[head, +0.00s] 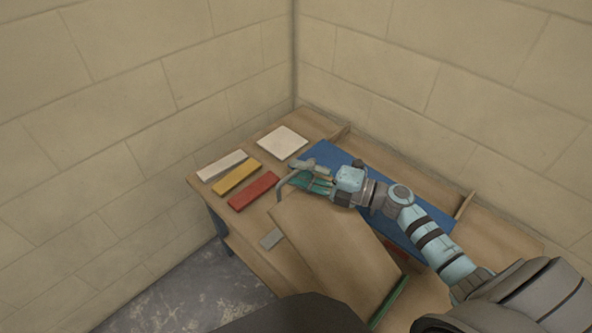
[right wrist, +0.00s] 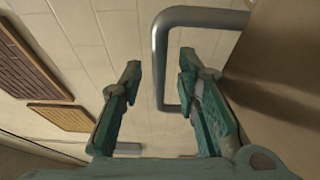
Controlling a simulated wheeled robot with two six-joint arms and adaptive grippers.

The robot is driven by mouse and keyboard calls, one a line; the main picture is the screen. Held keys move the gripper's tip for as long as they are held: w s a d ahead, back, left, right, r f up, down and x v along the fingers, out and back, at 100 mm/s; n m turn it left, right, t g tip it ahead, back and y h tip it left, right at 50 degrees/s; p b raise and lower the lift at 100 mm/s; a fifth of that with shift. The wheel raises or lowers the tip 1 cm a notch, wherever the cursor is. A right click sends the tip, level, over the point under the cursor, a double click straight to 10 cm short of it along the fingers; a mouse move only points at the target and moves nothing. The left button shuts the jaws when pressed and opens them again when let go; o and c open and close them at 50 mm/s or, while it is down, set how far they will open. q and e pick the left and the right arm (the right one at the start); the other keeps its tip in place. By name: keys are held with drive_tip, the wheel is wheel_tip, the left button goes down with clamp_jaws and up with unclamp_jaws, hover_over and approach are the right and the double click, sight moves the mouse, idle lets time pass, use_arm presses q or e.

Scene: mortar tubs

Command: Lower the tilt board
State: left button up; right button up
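The tilt board (head: 325,245) is a brown wooden panel standing tilted above the table, with a green strip along its lower right edge. A grey bar handle (head: 283,184) sticks out from its upper end. The handle (right wrist: 160,75) also shows in the right wrist view, with the board (right wrist: 275,85) on the right. My right gripper (head: 308,182) is at the handle. Its fingers (right wrist: 160,100) are apart, and a bar of the handle shows between them in the picture. I see no finger contact, and cannot tell how deep the bar sits. My left gripper is out of view.
The board stands on a wooden table (head: 250,262) against two walls. A blue panel (head: 318,156) lies behind the right gripper. A red block (head: 253,190), a yellow block (head: 238,177), a grey-white block (head: 222,165) and a white tile (head: 283,142) lie on the left.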

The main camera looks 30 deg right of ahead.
drive_tip(key=shift+w+a, duration=0.45)
drive_tip(key=shift+w, duration=0.05)
drive_tip(key=shift+c, duration=0.4)
clamp_jaws()
drive_tip(key=shift+f, duration=0.1)
